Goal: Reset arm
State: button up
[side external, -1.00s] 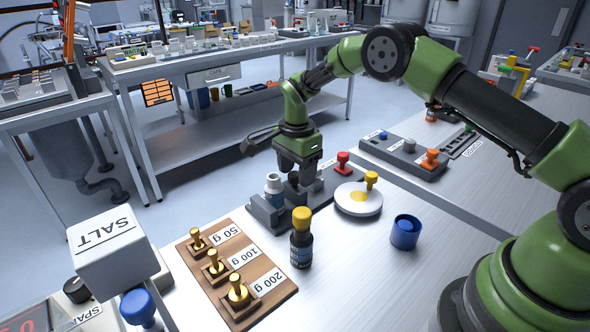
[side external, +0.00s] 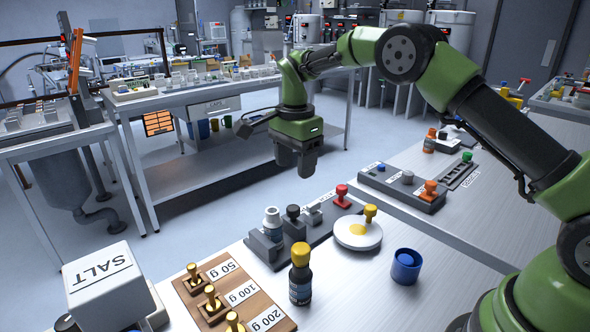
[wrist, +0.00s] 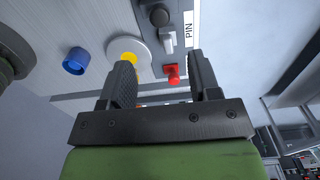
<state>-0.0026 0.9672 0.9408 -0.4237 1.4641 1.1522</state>
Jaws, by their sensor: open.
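My gripper (side external: 297,165) hangs in the air above the far edge of the bench, behind the dark stopper rack (side external: 322,222). In the wrist view its two dark fingers (wrist: 158,75) are apart with nothing held between them. A red-topped stopper (side external: 341,195) stands in the rack; in the wrist view the red stopper (wrist: 172,74) shows between the fingers, farther off. My arm stretches from the right side over the bench.
On the bench are a yellow-capped dark bottle (side external: 301,275), a white dish with a yellow knob (side external: 357,233), a blue cup (side external: 406,265), a wooden weight board (side external: 226,292) and a white SALT box (side external: 105,285). The air around my gripper is clear.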

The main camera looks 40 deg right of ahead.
jog(key=s+a+r+n+t+y, duration=0.1)
jog(key=s+r+n+t, duration=0.2)
jog(key=s+r+n, duration=0.7)
jog(key=s+r+n+t, duration=0.2)
jog(key=s, duration=0.7)
jog(key=s+a+r+n+t+y, duration=0.1)
jog(key=s+r+n+t, duration=0.1)
jog(key=s, duration=0.7)
jog(key=shift+a+r, duration=0.25)
jog(key=shift+a, duration=0.05)
